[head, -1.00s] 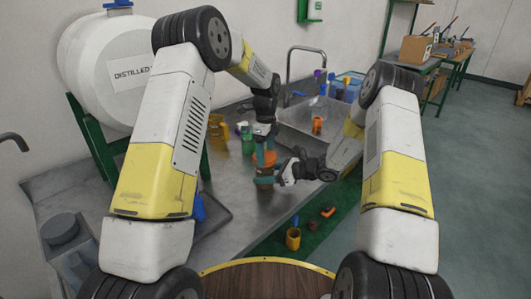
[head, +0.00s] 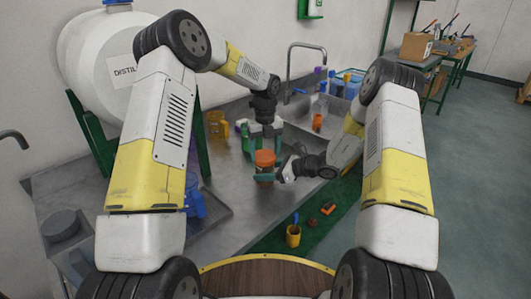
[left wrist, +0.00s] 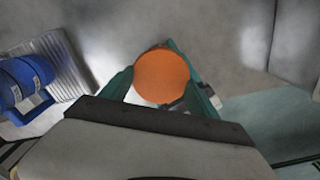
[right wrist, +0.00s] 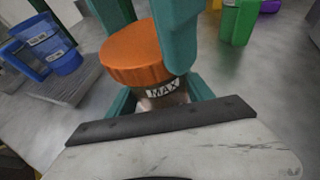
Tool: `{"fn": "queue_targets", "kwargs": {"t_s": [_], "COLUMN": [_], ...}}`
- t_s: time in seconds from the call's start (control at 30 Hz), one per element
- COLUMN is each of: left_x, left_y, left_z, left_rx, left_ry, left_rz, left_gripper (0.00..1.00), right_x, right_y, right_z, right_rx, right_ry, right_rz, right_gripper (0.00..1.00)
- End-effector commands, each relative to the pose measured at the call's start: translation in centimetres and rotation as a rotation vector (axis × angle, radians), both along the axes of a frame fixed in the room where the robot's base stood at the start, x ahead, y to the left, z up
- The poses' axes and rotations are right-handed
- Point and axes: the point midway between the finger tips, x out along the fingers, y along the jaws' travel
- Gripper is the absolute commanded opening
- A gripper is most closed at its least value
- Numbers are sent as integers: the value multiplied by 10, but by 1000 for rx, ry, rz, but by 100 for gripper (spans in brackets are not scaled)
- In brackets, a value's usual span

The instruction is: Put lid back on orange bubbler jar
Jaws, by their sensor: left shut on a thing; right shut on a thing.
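The jar (right wrist: 168,97) stands upright with a dark band marked MAX. Its orange lid (right wrist: 137,52) sits on top of it, with no clear gap in the right wrist view. The lid also shows from above in the left wrist view (left wrist: 161,76) and in the head view (head: 265,157). My left gripper (head: 264,148) comes down from above, its teal fingers shut on the lid's sides. My right gripper (head: 267,178) reaches in from the right, low down, and is shut on the jar's body. The jar's base is mostly hidden.
A blue container (right wrist: 62,47) is beside a ridged tray (right wrist: 85,88). Green (right wrist: 238,20) and yellow cups stand behind the jar. A sink (head: 322,120) with several items lies farther back. Bare steel counter surrounds the jar.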

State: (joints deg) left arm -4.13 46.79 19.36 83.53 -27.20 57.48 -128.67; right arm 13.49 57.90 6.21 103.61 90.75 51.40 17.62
Motion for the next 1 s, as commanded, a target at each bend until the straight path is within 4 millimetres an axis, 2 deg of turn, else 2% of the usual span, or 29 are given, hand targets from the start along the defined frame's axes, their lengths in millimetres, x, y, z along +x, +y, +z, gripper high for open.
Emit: {"fn": "queue_targets", "kwargs": {"t_s": [0.1, 0.3, 0.47, 0.73, 0.77, 0.87, 1.0], "left_x": [0, 0, 1, 1, 1, 1, 1], "left_y": [2, 3, 3, 3, 3, 3, 3], "left_z": [0, -1, 0, 0, 0, 0, 0], "left_rx": [-2, -1, 1, 1, 1, 1, 1], "left_ry": [1, 1, -2, -2, -2, -2, -1], "left_rz": [-304, -701, -820, -826, -826, -825, -825], "left_gripper": [26, 26, 26, 26, 74, 92, 92], "right_x": [0, 0, 0, 0, 0, 0, 0], "right_y": [0, 0, 0, 0, 0, 0, 0], "right_z": [0, 0, 0, 0, 0, 0, 0], "right_rx": [0, 0, 0, 0, 0, 0, 0], "right_ry": [0, 0, 0, 0, 0, 0, 0], "right_rz": [0, 0, 0, 0, 0, 0, 0], "right_gripper": [0, 0, 0, 0, 0, 0, 0]}}
